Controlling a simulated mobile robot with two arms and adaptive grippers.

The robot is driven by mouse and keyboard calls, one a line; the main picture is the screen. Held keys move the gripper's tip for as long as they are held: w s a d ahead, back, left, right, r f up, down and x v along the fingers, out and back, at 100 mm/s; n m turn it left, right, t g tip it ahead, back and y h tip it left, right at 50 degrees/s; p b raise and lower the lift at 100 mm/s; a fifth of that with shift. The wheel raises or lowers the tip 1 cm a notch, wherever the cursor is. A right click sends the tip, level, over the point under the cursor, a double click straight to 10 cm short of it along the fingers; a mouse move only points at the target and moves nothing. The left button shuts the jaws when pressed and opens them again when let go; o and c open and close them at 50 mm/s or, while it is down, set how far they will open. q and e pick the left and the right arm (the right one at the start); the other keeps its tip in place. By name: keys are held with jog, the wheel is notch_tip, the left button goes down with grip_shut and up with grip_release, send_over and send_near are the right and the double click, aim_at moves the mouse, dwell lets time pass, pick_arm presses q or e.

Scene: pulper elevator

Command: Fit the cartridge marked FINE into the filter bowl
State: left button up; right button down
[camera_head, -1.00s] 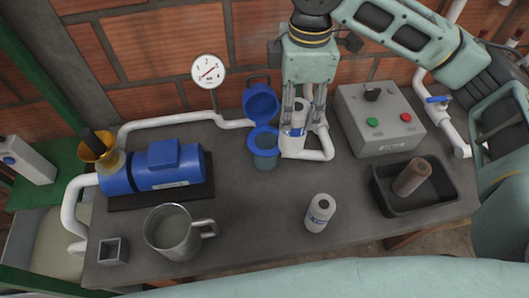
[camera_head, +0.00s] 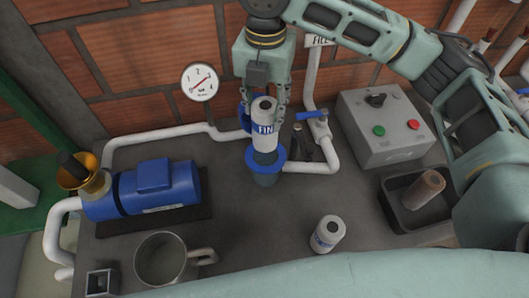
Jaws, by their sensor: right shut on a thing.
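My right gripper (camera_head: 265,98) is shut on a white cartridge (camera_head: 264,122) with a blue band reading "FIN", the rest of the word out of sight. The cartridge is upright, directly over the filter bowl (camera_head: 267,176), which has a blue rim and a darker see-through body. I cannot tell whether its lower end is inside the rim. The bowl's blue lid (camera_head: 244,116) is open behind, mostly hidden by the cartridge and gripper. Another white cartridge (camera_head: 328,234) stands at the front of the bench, its label unreadable. My left gripper is not in view.
A blue pump (camera_head: 155,187) and a metal jug (camera_head: 162,259) are to the left. A control box (camera_head: 385,128) and a black tray (camera_head: 398,222) holding a brown used-looking cartridge (camera_head: 424,188) are to the right. White pipes and a blue-handled valve (camera_head: 312,116) are close beside the bowl.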

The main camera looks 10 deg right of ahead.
aim_at(265, 146)
notch_tip(265, 146, down, 10)
jog(key=shift+r+p, duration=0.1)
jog(key=shift+p, duration=0.7)
notch_tip(265, 146, down, 2)
jog(key=shift+f+p, duration=0.35)
jog(key=shift+f, duration=1.1)
jog(key=c, duration=1)
grip_release()
jog(key=shift+f, duration=0.15)
notch_tip(265, 146, up, 12)
jog(key=shift+f+b, duration=0.1)
jog(key=shift+b, duration=1.1)
jog(key=shift+r, duration=0.3)
